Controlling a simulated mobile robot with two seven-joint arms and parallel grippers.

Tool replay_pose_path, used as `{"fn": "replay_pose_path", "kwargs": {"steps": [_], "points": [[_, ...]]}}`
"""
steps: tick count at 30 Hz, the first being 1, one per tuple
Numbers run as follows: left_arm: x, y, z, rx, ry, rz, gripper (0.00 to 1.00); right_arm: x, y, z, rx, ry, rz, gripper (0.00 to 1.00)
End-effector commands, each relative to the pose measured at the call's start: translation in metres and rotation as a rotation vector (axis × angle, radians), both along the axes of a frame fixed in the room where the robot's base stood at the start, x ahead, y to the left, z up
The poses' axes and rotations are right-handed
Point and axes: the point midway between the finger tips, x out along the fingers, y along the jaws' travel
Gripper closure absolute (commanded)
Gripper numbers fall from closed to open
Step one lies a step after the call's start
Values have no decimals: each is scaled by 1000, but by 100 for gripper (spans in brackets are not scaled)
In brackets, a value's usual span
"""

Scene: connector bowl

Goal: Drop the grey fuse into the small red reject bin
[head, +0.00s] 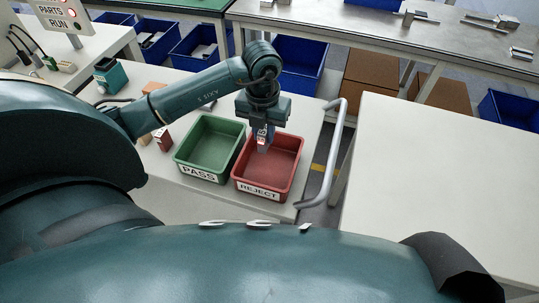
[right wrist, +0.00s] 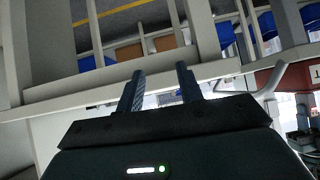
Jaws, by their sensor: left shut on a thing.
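The small red reject bin (head: 282,165), labelled REJECT, stands on the white table at the right end, beside the green PASS bin (head: 208,146). My left gripper (head: 263,142) points down over the left back part of the red bin. It is shut on a small grey piece, the grey fuse (head: 262,147), of which only a little shows between the fingertips. I cannot tell exactly how high it is above the bin floor. My right gripper (right wrist: 158,88) shows in the right wrist view with its two fingers apart and nothing between them.
A grey metal handle (head: 333,155) rises along the table's right edge. A bare white table (head: 440,190) stands to the right. Blue bins (head: 300,75) and brown boxes (head: 371,82) sit behind. A teal device (head: 110,76) and small parts lie at the left.

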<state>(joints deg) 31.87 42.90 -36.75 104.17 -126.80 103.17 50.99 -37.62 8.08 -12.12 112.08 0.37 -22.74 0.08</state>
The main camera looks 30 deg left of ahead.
Motion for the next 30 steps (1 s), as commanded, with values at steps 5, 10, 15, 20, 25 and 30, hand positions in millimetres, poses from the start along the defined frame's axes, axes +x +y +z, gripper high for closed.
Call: {"fn": "replay_pose_path", "kwargs": {"steps": [5,10,15,20,25,30], "points": [[0,0,-27,-1,-1,0,100,4,3,-7,13,-26,-1,64],[0,0,-43,0,-1,0,100,8,7,-6,26,-49,8,64],[0,0,-45,0,-2,0,100,9,9,-1,24,-63,20,64],[0,0,-44,0,-2,-1,100,8,9,0,22,-64,23,64],[0,0,-44,0,-2,-1,67,8,9,-1,23,-62,24,64],[0,0,-44,0,-2,-1,55,7,9,-2,23,-59,23,64]]}}
